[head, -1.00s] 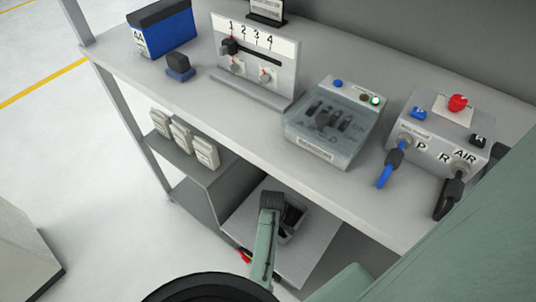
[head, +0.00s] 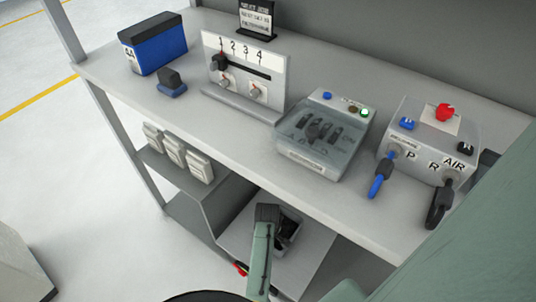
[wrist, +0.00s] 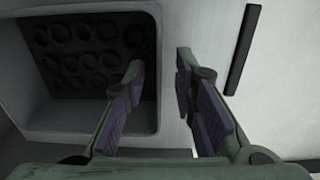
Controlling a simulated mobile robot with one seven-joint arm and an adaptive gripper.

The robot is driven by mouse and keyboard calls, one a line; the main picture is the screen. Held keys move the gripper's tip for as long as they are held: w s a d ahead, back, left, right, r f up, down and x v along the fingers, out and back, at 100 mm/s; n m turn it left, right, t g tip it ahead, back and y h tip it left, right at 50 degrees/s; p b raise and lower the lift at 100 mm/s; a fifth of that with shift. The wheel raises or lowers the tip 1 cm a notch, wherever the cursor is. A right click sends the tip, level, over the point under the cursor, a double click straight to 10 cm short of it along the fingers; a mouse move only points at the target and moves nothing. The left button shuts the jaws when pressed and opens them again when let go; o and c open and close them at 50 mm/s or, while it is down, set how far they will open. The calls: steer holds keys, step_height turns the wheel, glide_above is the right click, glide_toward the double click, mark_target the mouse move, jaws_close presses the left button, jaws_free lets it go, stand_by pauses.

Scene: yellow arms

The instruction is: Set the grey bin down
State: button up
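The grey bin (wrist: 75,122) is at the left of the wrist view, with a dark inside holding several dark round rings. In the head view, the bin (head: 292,238) is partly hidden behind my gripper, at the lower shelf under the bench. My gripper (wrist: 160,68) has its fingers apart. The left finger is over the bin's opening and the right finger is outside its right wall. A gap shows between the fingers, and I see no firm contact with the wall. In the head view, my gripper (head: 267,212) reaches down to the bin.
The bench top (head: 240,130) overhangs the lower shelf. It carries a blue box (head: 158,45), a numbered slider panel (head: 240,75), a clear-covered switch box (head: 322,140) and an air box (head: 430,130). Several pale blocks (head: 175,150) stand on the shelf at left.

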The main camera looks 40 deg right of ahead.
step_height(320, 180, up, 12)
stand_by(0.4)
steer(key=shift+s+a, duration=0.1)
stand_by(0.4)
